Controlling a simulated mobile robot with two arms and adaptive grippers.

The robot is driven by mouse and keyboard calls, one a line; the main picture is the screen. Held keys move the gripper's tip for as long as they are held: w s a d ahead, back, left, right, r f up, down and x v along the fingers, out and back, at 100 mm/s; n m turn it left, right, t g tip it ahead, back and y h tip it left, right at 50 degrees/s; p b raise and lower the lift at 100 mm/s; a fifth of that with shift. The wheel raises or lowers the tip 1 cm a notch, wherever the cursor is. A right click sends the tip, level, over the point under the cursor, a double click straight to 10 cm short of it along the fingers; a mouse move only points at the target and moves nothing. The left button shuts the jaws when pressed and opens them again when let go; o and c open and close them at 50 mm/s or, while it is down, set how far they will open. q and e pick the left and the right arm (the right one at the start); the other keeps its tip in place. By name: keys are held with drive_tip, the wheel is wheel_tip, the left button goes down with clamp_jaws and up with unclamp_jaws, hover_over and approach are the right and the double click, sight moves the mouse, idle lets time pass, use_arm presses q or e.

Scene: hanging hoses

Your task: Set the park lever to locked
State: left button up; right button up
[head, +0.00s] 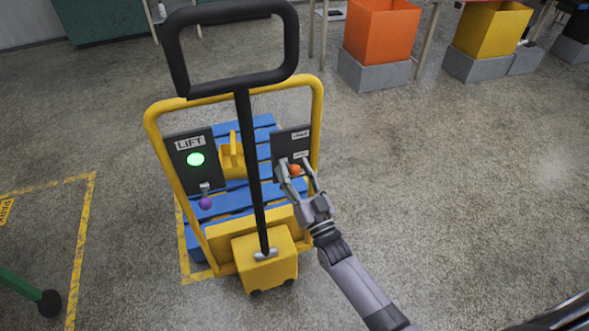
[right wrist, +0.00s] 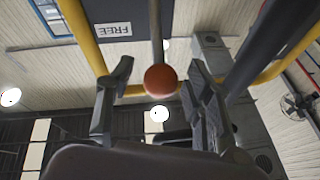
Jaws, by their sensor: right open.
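The park lever's orange-red knob (head: 295,170) is at the lower part of the dark right panel (head: 284,142) on the yellow-framed pallet truck. Two small white labels sit on this panel, too small to read in the head view. My right gripper (head: 297,168) is open, with a finger on each side of the knob. In the right wrist view the knob (right wrist: 161,79) sits between the spread fingertips, apart from both, with its grey rod (right wrist: 156,25) behind. A label reading FREE (right wrist: 112,30) shows there. My left gripper is not in view.
The black handle (head: 247,130) rises just left of my right gripper. The left LIFT panel (head: 195,178) has a lit green lamp and a purple-knobbed lever (head: 205,203). A blue pallet (head: 230,200) lies behind the frame. Floor to the right is clear; orange (head: 380,32) and yellow (head: 490,30) bins stand beyond.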

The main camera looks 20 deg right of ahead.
drive_tip(key=shift+w+r, duration=0.1)
drive_tip(key=shift+w, duration=0.1)
clamp_jaws()
idle(0.6)
